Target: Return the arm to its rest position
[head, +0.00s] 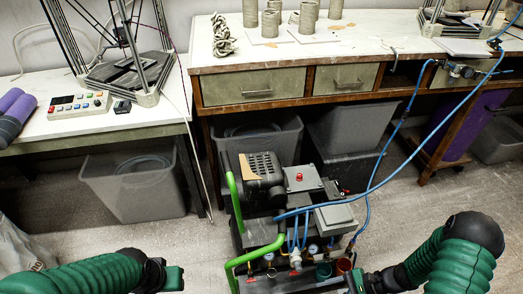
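My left arm, sheathed in ribbed green, comes in at the lower left. Its gripper (174,278) is a small dark shape near the bottom edge, over the concrete floor. My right arm, also ribbed green with a black joint, comes in at the lower right. Its gripper (357,281) points left, close in the picture to the right side of the compressor. Neither gripper visibly holds anything. The fingers of both are too small and dark to tell open from shut.
A compressor (258,180) with a green tube frame and blue hoses stands on the floor ahead. Behind it is a white-topped bench (375,35) with drawers and clay pieces. A left table (100,122) holds a delta printer. Grey bins (135,187) sit underneath.

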